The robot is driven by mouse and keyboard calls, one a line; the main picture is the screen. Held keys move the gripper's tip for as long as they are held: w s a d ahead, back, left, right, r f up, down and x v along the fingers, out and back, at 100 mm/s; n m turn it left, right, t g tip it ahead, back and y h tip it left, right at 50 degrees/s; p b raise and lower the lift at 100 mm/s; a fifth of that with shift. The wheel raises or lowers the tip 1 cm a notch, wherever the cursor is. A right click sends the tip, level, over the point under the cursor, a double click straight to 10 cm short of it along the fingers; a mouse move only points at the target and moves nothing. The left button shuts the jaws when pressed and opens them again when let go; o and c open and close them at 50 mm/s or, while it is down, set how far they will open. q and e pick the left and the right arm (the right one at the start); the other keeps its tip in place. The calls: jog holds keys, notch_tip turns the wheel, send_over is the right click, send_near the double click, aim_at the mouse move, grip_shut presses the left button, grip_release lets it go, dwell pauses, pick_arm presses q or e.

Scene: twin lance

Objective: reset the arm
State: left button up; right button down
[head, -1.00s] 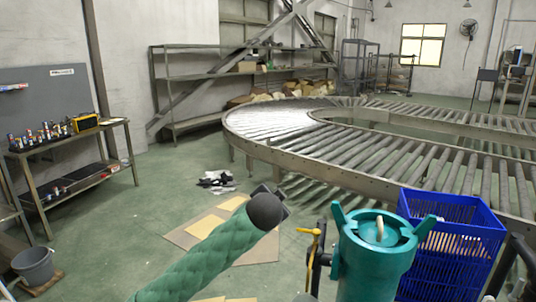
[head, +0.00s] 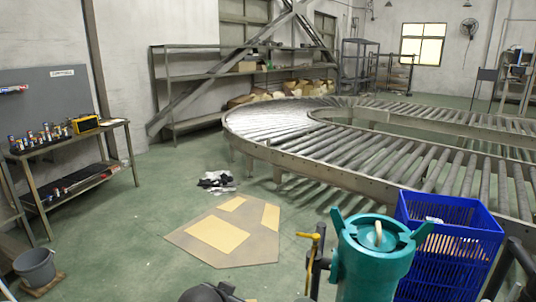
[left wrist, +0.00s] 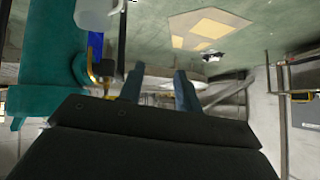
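My left gripper (left wrist: 160,78) shows in the left wrist view as two grey-blue fingers set apart, with nothing seen between them. In the head view only a dark piece, apparently of my left arm, shows at the bottom edge; the fingers cannot be made out there. My right gripper is in neither view. A teal canister with upright lugs (head: 375,255) stands at the lower right of the head view. A large teal body (left wrist: 42,60) fills the left side of the left wrist view, close beside the gripper.
A blue crate (head: 450,245) stands right of the canister. Flattened cardboard (head: 260,250) lies on the open green floor ahead. A curved roller conveyor (head: 300,150) spans the right and back. A workbench (head: 70,145) and a grey bucket (head: 36,266) are at left.

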pick_arm(q)
jog(key=s+a+f+n+g+p, duration=0.1)
jog(key=s+a+f+g, duration=0.1)
jog(key=s+f, duration=0.9)
jog(key=s+a+f+n+g+p, duration=0.1)
jog(key=s+f+g, duration=0.4)
jog(key=s+f, duration=0.5)
jog(key=s+a+n, duration=0.1)
jog(key=s, duration=0.8)
jog(key=shift+a+f, duration=0.25)
jog(key=shift+f, duration=0.15)
